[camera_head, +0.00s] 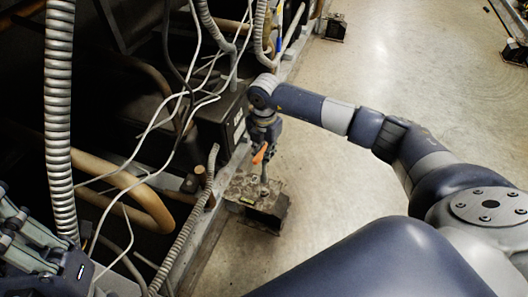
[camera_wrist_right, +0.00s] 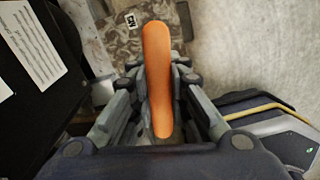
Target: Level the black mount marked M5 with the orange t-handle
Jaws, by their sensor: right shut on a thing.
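The orange t-handle (camera_head: 260,154) stands over the black mount (camera_head: 268,214) on the floor beside the rack, its shaft reaching down to the mount's worn top. My right gripper (camera_head: 262,143) is shut on the handle. In the right wrist view the orange grip (camera_wrist_right: 158,75) lies between the fingers (camera_wrist_right: 160,100). A small tag (camera_wrist_right: 130,20), apparently reading M5 turned around, sits on the mount's mottled top (camera_wrist_right: 122,45) in that view. A small yellow-green piece, perhaps a level, (camera_head: 248,199) is on the mount. My left gripper (camera_head: 30,240) is at the lower left, partly cut off.
A dark box with white labels (camera_head: 222,125) stands close left of my right gripper; its labels (camera_wrist_right: 30,45) show in the wrist view. White cables (camera_head: 150,128), grey conduits (camera_head: 60,120) and copper pipes (camera_head: 130,185) crowd the rack.

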